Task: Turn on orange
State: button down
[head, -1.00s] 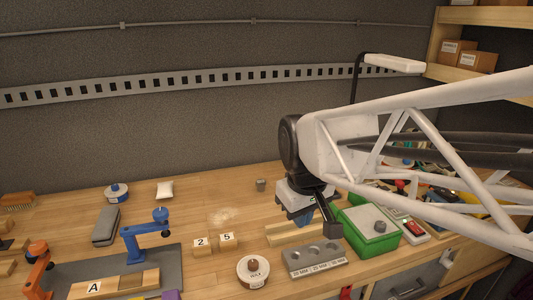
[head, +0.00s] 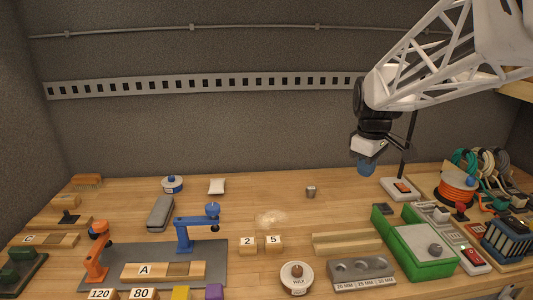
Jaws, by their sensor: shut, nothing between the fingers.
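An orange cord (head: 458,190) is coiled at the right of the bench. Green (head: 464,160), whitish (head: 486,163) and dark coils hang behind it. A power strip (head: 472,259) with a small red part lies in front, right of the green box. A lamp base (head: 402,189) with an orange-red switch (head: 403,187) stands left of the orange cord. My gripper (head: 366,171) points down with its blue fingertips together and empty, over the bench left of the lamp base. Which plug belongs to the orange cord is too small to tell.
A green box (head: 418,250) with a grey knob stands right of a grey block with holes (head: 361,273). A dark blue rack (head: 506,238) stands at the far right. A wax tin (head: 296,277) and orange and blue clamps (head: 190,230) are further left.

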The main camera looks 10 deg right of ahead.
jog(key=w+d+f+n, duration=0.1)
jog(key=w+d+n, duration=0.2)
jog(key=w+d, duration=0.6)
jog(key=n+g, duration=0.2)
jog(key=n, duration=0.5)
send_over(406, 188)
jog(key=w, duration=0.2)
notch_tip(406, 188, down, 10)
jog(key=shift+s+f+y, duration=0.15)
jog(key=shift+f+y, duration=0.15)
jog(key=shift+f, duration=0.2)
jog(key=shift+s+f, duration=0.25)
jog(key=shift+f, duration=1.35)
jog(key=shift+s+f, duration=0.25)
jog(key=shift+f, duration=1.3)
jog(key=shift+s+f, duration=0.25)
jog(key=shift+f, duration=1.35)
jog(key=shift+f, duration=0.1)
